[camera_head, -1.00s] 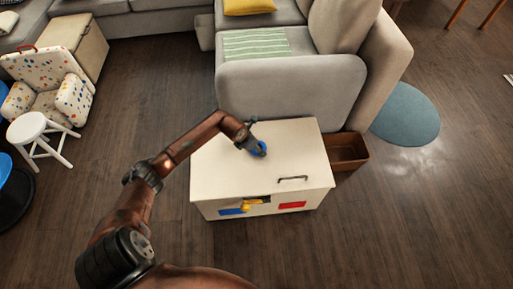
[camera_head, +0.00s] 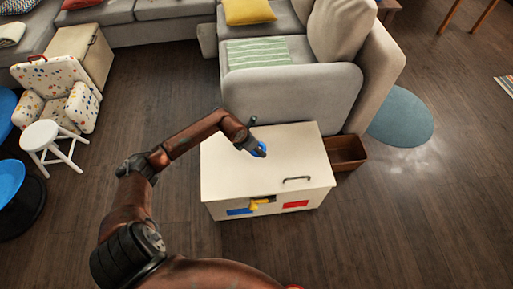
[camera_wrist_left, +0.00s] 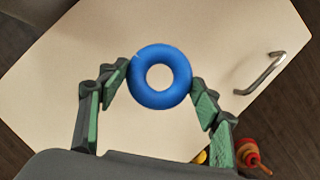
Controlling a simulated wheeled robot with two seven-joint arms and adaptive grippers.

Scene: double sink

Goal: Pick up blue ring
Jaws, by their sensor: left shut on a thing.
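The blue ring (camera_wrist_left: 140,93) is held between the two fingertips of my left gripper (camera_wrist_left: 160,80) in the wrist view, with its hole facing the camera. In the head view my left gripper (camera_head: 250,144) is over the back left part of the white chest's top (camera_head: 290,155), and part of the blue ring (camera_head: 260,150) shows at its tip. The ring looks clear of the chest top, but the exact gap is hard to tell. My right gripper is not in view.
The chest has a metal handle (camera_head: 297,179) and blue, yellow and red parts on its front. A brown bin (camera_head: 345,150) stands right of it, a grey sofa (camera_head: 290,95) behind. A white stool (camera_head: 45,137) is at left.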

